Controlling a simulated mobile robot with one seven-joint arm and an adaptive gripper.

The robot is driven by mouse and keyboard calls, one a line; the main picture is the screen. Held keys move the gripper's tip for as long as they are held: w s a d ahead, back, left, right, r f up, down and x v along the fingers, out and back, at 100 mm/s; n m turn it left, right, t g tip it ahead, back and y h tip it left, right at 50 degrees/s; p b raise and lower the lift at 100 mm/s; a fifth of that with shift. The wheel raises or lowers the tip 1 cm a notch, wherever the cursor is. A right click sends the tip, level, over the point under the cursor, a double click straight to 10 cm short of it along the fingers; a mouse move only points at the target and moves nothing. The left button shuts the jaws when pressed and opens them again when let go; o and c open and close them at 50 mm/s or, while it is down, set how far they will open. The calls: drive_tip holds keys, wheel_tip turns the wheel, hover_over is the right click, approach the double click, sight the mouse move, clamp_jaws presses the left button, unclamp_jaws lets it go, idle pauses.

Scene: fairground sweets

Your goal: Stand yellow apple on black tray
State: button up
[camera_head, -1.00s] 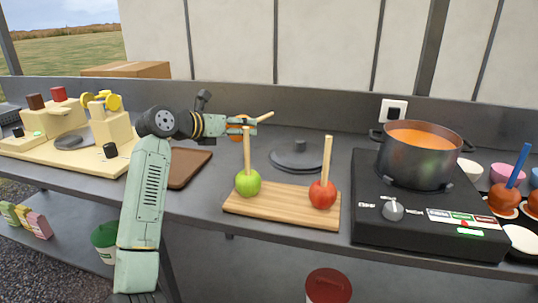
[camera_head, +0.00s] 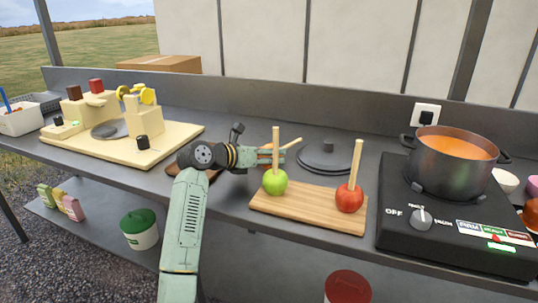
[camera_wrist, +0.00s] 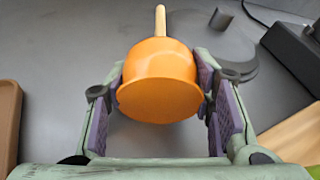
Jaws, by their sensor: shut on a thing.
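The yellow apple (camera_wrist: 160,85), orange-yellow with a smooth coat and a flat end, is between the purple pads of my gripper (camera_wrist: 160,90) in the wrist view. My gripper is shut on it, and its pale stick points away from the camera. In the head view my gripper (camera_head: 270,156) is behind the green apple's stick, above the worktop. The held apple is mostly hidden there, with its stick (camera_head: 292,143) showing tilted to the right. I cannot make out the black tray in the current views.
A wooden board (camera_head: 310,212) bears a green apple (camera_head: 275,182) and a red apple (camera_head: 349,198), both with upright sticks. A dark lid (camera_head: 325,158) lies behind. A pot (camera_head: 450,165) of orange liquid stands on a black cooker (camera_head: 450,245). A cream machine (camera_head: 125,145) is at left.

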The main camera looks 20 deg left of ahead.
drive_tip(key=o, duration=1.3)
drive_tip(key=shift+o, duration=0.2)
